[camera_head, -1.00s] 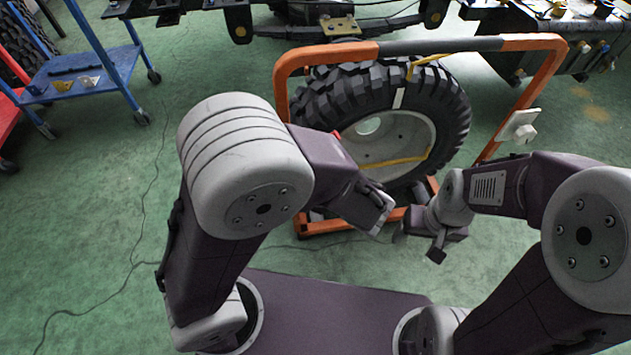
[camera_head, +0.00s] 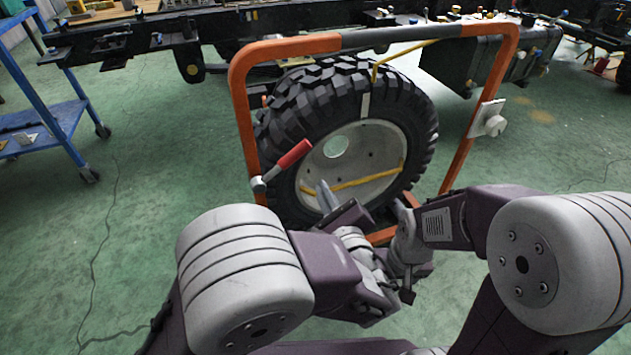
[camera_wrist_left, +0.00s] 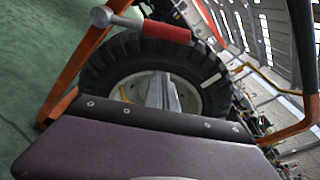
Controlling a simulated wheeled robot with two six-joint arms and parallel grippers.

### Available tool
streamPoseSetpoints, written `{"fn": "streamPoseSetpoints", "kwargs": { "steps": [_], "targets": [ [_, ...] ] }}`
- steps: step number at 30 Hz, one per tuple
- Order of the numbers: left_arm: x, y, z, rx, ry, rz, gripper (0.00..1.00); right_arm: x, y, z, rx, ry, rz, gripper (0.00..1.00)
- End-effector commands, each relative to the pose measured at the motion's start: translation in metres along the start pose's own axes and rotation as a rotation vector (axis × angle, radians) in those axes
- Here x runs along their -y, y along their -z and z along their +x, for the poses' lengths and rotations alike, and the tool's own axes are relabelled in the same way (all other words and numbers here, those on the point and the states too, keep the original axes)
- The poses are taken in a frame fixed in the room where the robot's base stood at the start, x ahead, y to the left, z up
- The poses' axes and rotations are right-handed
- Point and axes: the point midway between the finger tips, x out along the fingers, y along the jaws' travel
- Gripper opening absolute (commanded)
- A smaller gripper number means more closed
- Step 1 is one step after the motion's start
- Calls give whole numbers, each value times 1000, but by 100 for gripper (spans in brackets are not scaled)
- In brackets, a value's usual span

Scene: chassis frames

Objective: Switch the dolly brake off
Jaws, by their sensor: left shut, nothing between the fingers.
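The orange dolly (camera_head: 243,125) stands ahead with a large black tire (camera_head: 300,105) in it. The brake lever with a red grip (camera_head: 294,154) is on its left post and slants up to the right. The red grip also shows near the top of the left wrist view (camera_wrist_left: 166,32). My left gripper (camera_head: 325,194) is shut and empty, below and right of the red grip and apart from it, in front of the wheel. Its shut fingers also show in the left wrist view (camera_wrist_left: 163,93). My right gripper (camera_head: 408,282) is low beside the left wrist; its jaws do not show clearly.
A yellow strap (camera_head: 375,180) crosses the wheel. A blue cart (camera_head: 50,115) stands at the left and a dark vehicle chassis (camera_head: 150,40) behind. Green floor is clear at left.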

Motion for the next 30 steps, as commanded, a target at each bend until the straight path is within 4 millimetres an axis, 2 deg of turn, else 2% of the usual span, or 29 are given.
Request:
{"fn": "streamPoseSetpoints", "kwargs": {
  "steps": [3, 11, 13, 18, 30],
  "targets": [
    [-3, 1, 27, 4, -6, -1, 0, 0, -1, 7, 0, 0, 0, 75],
    [-2, 0, 83, 3, -5, 0, 0, 0, -1, 11, 0, 0, 0, 75],
    [4, -16, 79, -1, -1, 0, 0, 0, 0, -3, 1, 0, 0, 75],
    [2, -34, 72, -1, 0, 0, 0, 0, 2, -14, 0, 0, 0, 75],
    [-1, -38, 69, -1, -1, 0, 0, 0, 2, -15, 0, 0, 0, 75]
  ]
}}
